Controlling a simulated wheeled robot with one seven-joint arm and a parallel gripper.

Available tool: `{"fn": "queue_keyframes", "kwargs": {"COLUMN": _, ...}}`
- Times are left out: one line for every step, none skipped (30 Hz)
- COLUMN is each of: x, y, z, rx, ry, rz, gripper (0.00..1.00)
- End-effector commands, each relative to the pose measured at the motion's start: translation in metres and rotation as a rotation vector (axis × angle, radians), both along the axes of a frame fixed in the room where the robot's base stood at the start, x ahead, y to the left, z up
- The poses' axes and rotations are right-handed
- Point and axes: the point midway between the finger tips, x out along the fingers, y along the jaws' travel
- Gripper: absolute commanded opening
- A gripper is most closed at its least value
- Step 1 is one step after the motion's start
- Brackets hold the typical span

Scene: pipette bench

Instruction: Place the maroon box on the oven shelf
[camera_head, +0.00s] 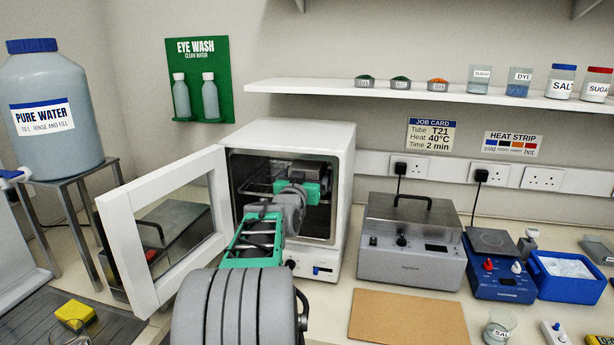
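The white oven (345,190) stands at the back centre with its door (122,240) swung wide open to the left. Part of a dark wire shelf (254,186) shows inside the chamber. My arm reaches in through the opening from the front. My gripper (300,182) is inside the oven, at about shelf height. My arm and gripper body cover the fingertips and much of the chamber. I cannot see whether the fingers are open or shut. No maroon box shows in this view; whether one is hidden beyond my gripper I cannot tell.
A grey lidded heater (410,255) stands right of the oven. Beyond it are a blue hotplate (500,285) and a blue ice tub (568,288). A brown mat (408,317) lies in front. A yellow object (75,314) lies at lower left. The open door flanks my arm's left.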

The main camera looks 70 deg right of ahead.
Motion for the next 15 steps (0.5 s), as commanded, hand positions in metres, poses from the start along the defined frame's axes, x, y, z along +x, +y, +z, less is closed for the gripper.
{"fn": "queue_keyframes", "kwargs": {"x": 0.0, "y": 0.0, "z": 0.0, "rx": 0.0, "ry": 0.0, "rz": 0.0, "gripper": 0.97}}
{"fn": "queue_keyframes", "kwargs": {"x": 0.0, "y": 0.0, "z": 0.0, "rx": 0.0, "ry": 0.0, "rz": 0.0, "gripper": 0.99}}
{"fn": "queue_keyframes", "kwargs": {"x": 0.0, "y": 0.0, "z": 0.0, "rx": 0.0, "ry": 0.0, "rz": 0.0, "gripper": 1.0}}
{"fn": "queue_keyframes", "kwargs": {"x": 0.0, "y": 0.0, "z": 0.0, "rx": 0.0, "ry": 0.0, "rz": 0.0, "gripper": 1.0}}
{"fn": "queue_keyframes", "kwargs": {"x": 0.0, "y": 0.0, "z": 0.0, "rx": 0.0, "ry": 0.0, "rz": 0.0, "gripper": 1.0}}
{"fn": "queue_keyframes", "kwargs": {"x": 0.0, "y": 0.0, "z": 0.0, "rx": 0.0, "ry": 0.0, "rz": 0.0, "gripper": 1.0}}
{"fn": "queue_keyframes", "kwargs": {"x": 0.0, "y": 0.0, "z": 0.0, "rx": 0.0, "ry": 0.0, "rz": 0.0, "gripper": 1.0}}
{"fn": "queue_keyframes", "kwargs": {"x": 0.0, "y": 0.0, "z": 0.0, "rx": 0.0, "ry": 0.0, "rz": 0.0, "gripper": 1.0}}
{"fn": "queue_keyframes", "kwargs": {"x": 0.0, "y": 0.0, "z": 0.001, "rx": 0.0, "ry": 0.0, "rz": 0.0, "gripper": 1.0}}
{"fn": "queue_keyframes", "kwargs": {"x": 0.0, "y": 0.0, "z": 0.003, "rx": 0.0, "ry": 0.0, "rz": 0.0, "gripper": 1.0}}
{"fn": "queue_keyframes", "kwargs": {"x": 0.0, "y": 0.0, "z": 0.005, "rx": 0.0, "ry": 0.0, "rz": 0.0, "gripper": 1.0}}
{"fn": "queue_keyframes", "kwargs": {"x": 0.0, "y": 0.004, "z": 0.002, "rx": -0.001, "ry": 0.0, "rz": 0.001, "gripper": 1.0}}
{"fn": "queue_keyframes", "kwargs": {"x": -0.001, "y": 0.009, "z": 0.002, "rx": -0.001, "ry": 0.0, "rz": 0.001, "gripper": 1.0}}
{"fn": "queue_keyframes", "kwargs": {"x": -0.001, "y": 0.014, "z": 0.002, "rx": -0.002, "ry": -0.001, "rz": 0.002, "gripper": 1.0}}
{"fn": "queue_keyframes", "kwargs": {"x": -0.002, "y": 0.023, "z": 0.001, "rx": -0.003, "ry": -0.001, "rz": 0.003, "gripper": 1.0}}
